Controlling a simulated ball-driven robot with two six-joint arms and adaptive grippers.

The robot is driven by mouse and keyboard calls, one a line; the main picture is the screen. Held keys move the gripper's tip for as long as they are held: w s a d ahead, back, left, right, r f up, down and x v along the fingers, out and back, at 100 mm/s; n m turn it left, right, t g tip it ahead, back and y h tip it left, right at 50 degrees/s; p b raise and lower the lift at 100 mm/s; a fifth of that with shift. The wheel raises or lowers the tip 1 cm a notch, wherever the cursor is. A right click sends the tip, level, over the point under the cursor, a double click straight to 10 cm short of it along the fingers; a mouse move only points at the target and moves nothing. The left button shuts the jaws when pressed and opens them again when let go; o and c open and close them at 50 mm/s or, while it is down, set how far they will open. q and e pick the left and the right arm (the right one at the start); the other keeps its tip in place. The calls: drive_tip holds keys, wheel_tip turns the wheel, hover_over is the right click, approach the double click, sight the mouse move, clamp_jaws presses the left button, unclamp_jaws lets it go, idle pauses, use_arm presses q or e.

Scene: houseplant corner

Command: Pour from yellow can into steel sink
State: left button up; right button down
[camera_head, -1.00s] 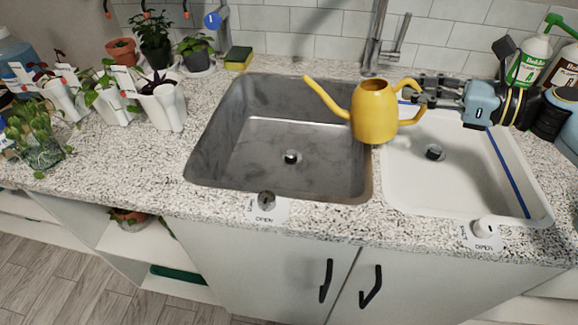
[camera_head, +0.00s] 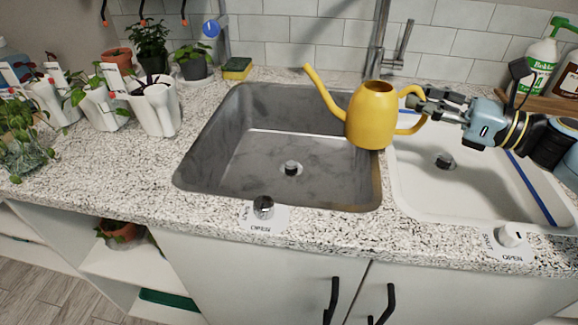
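The yellow can (camera_head: 371,117) is held upright in the air, over the right part of the steel sink (camera_head: 240,160) and near the divider. Its spout points left and up, over the steel basin. My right gripper (camera_head: 424,104) is shut on the can's handle at its right side. The steel sink is an open grey basin with a drain (camera_head: 291,169) in its floor; I see no water in it. No stream comes from the spout. My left gripper is not in view.
A white sink (camera_head: 430,205) lies to the right, under my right arm. A steel faucet (camera_head: 379,45) stands behind the sinks. A sponge (camera_head: 237,68) and potted plants (camera_head: 155,105) are at the left. Bottles (camera_head: 537,65) stand at the back right. Two knobs sit on the front counter.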

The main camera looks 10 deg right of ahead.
drive_tip(key=d+r, duration=0.1)
drive_tip(key=s+d+r+p, duration=0.1)
drive_tip(key=d+r+p, duration=0.1)
drive_tip(key=shift+s+d, duration=0.3)
drive_tip(key=shift+s, duration=0.05)
idle(1.0)
